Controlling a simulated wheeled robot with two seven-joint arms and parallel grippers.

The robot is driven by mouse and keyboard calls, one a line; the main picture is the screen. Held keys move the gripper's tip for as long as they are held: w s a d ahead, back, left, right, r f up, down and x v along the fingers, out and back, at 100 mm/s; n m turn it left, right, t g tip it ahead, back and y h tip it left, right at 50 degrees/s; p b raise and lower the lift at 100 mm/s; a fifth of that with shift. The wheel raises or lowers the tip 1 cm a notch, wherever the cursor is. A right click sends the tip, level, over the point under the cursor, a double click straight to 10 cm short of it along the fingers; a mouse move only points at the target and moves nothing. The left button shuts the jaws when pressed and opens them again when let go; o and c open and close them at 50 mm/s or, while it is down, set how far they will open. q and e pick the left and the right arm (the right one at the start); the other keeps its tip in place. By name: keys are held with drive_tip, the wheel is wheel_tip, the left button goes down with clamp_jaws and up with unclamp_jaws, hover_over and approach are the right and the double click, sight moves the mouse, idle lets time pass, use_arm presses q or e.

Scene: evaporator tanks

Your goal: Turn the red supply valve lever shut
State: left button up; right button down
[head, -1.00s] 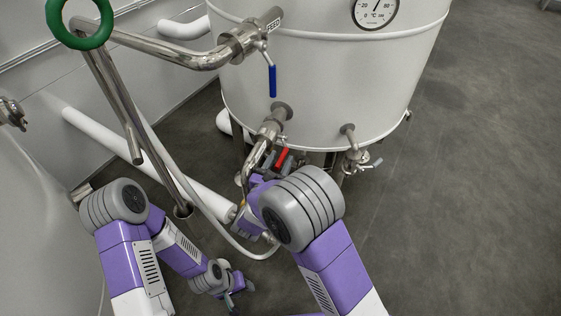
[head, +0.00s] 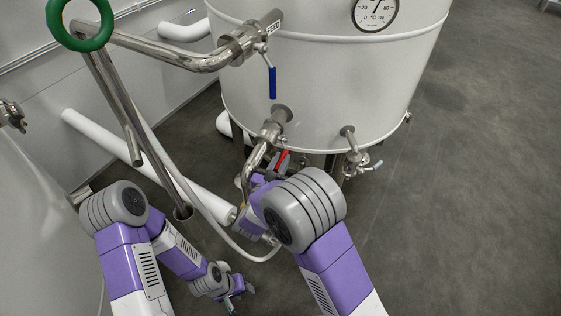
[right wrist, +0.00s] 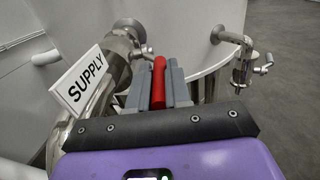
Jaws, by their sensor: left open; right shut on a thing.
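The red supply valve lever (right wrist: 158,82) stands between the two grey fingers of my right gripper (right wrist: 158,88) in the right wrist view, and the fingers are shut on it. In the head view the lever (head: 282,158) shows as a short red bar under the tank, with my right gripper (head: 272,172) partly hidden behind my arm. A white SUPPLY tag (right wrist: 82,82) hangs on the steel pipe left of the fingers. The valve body is mostly hidden. My left gripper (head: 232,297) is low in the head view, open, and away from the valve.
The white tank (head: 330,85) stands behind the valve. A blue lever (head: 272,82) hangs from the FEED pipe above. A small drain valve (head: 356,162) sits to the right. A grey hose (head: 212,218) and a white floor pipe (head: 150,160) run left. Floor at right is clear.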

drive_tip(key=shift+w+d+f+t+h, duration=0.15)
drive_tip(key=shift+f+t+h, duration=0.3)
drive_tip(key=shift+f+t, duration=0.35)
drive_tip(key=shift+w+f+t+h, duration=0.15)
drive_tip(key=shift+f+t+h, duration=0.25)
drive_tip(key=shift+f+t, duration=0.35)
drive_tip(key=shift+w+d+f+t+h, duration=0.15)
drive_tip(key=shift+f+t+h, duration=0.4)
drive_tip(key=shift+t, duration=0.4)
drive_tip(key=c, duration=1.1)
unclamp_jaws()
drive_tip(key=shift+a, duration=0.1)
drive_tip(key=p+v, duration=0.1)
drive_tip(key=v, duration=0.6)
drive_tip(key=shift+s+f+p, duration=0.2)
drive_tip(key=shift+s+p, duration=0.05)
drive_tip(key=shift+p, duration=0.1)
